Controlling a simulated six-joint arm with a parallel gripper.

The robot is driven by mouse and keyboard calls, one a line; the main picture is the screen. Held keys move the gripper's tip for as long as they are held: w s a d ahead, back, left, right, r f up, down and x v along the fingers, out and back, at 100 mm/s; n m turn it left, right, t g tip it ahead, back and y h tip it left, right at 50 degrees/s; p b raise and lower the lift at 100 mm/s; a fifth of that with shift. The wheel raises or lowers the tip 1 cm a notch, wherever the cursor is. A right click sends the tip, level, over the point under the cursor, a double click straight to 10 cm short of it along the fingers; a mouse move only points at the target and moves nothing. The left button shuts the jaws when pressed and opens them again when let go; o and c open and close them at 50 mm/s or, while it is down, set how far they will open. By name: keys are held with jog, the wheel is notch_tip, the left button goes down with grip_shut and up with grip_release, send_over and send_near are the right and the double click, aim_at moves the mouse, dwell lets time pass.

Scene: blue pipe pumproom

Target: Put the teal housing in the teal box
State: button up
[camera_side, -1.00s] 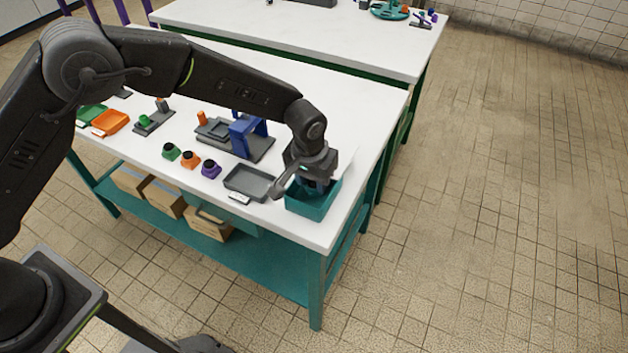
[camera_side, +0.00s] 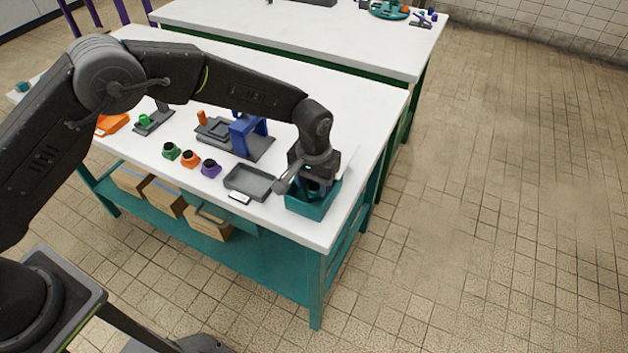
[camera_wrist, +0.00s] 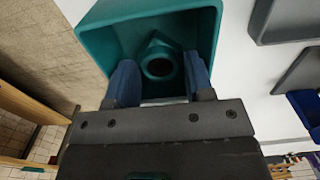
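The teal box (camera_side: 312,208) stands at the near right corner of the white workbench, and its inside shows in the wrist view (camera_wrist: 112,30). My gripper (camera_side: 316,186) points down into the open top of the box. In the wrist view, the two blue fingers of my gripper (camera_wrist: 160,78) stand on either side of the teal housing (camera_wrist: 153,48), which has a round dark opening. The fingers appear to touch its sides, so it looks held, inside the outline of the box. In the side view the housing is mostly hidden by my gripper and the box wall.
A grey tray (camera_side: 248,184) lies just left of the box. Green (camera_side: 170,152), orange (camera_side: 190,160) and purple (camera_side: 211,169) housings stand in a row farther left. A blue-framed fixture (camera_side: 245,138) stands behind them. The bench edge is close on the right of the box.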

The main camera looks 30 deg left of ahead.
aim_at(314, 187)
notch_tip(314, 187, up, 12)
jog(key=shift+r, duration=0.15)
dwell(0.4)
